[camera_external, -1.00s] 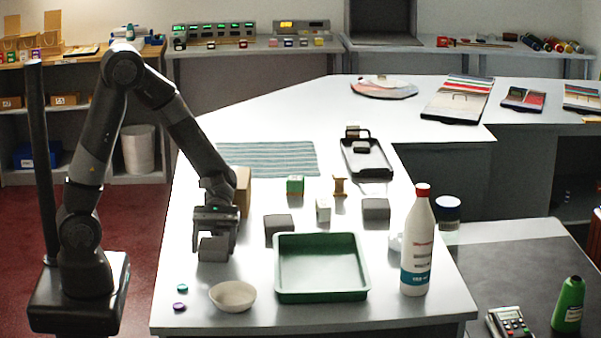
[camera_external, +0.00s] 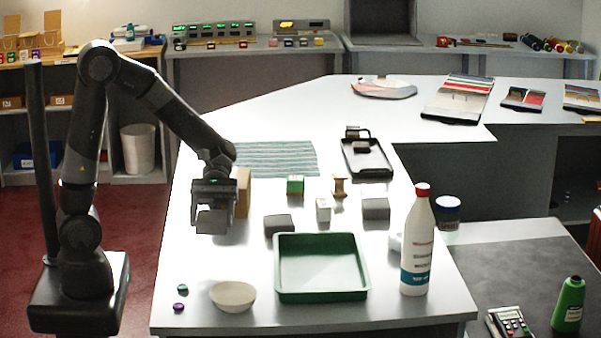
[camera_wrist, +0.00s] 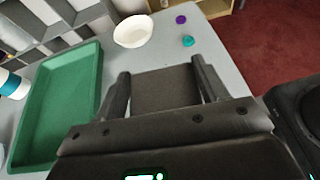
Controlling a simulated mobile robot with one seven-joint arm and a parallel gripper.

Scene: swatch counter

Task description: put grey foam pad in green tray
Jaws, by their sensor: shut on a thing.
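My gripper (camera_external: 213,207) is shut on a grey foam pad (camera_external: 212,221) and holds it above the left part of the counter. In the wrist view the pad (camera_wrist: 165,90) sits between the two fingers of my gripper (camera_wrist: 160,82). The green tray (camera_external: 322,296) lies empty on the counter, to the right of and nearer the front than my gripper in the external view. In the wrist view the tray (camera_wrist: 92,75) is at the left, apart from the pad.
A cream bowl (camera_external: 233,296) and two small caps, teal (camera_external: 183,288) and purple (camera_external: 179,307), are near the front edge. Grey blocks (camera_external: 279,224) (camera_external: 376,208) stand behind the tray. A white bottle (camera_external: 417,245) stands right of it. A tan block (camera_external: 243,192) is behind my gripper.

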